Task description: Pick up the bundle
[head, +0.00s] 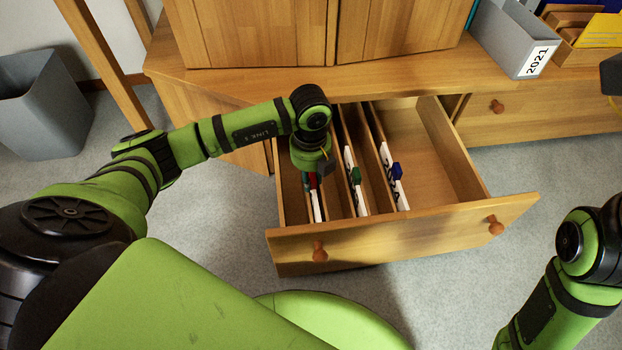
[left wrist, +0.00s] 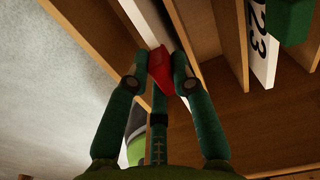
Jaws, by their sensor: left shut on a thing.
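An open wooden drawer (head: 375,235) holds several thin dividers and three white bundles standing on edge. The leftmost bundle (head: 317,205) has a red clip; in the left wrist view the white bundle (left wrist: 147,22) and its red clip (left wrist: 160,68) show between my fingers. My left gripper (head: 312,182) reaches down into the drawer's left slot and is shut on this bundle at the clip. The bundle still stands inside the drawer. The gripper hides part of it. My right gripper does not show; only part of my right arm is at the right edge.
A green-clipped bundle (head: 355,180) and a blue-clipped bundle (head: 392,178) stand in the slots to the right. The drawer's right compartment (head: 432,160) is empty. A grey file box marked 2021 (head: 510,40) stands on the cabinet top. A grey bin (head: 45,105) stands at left.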

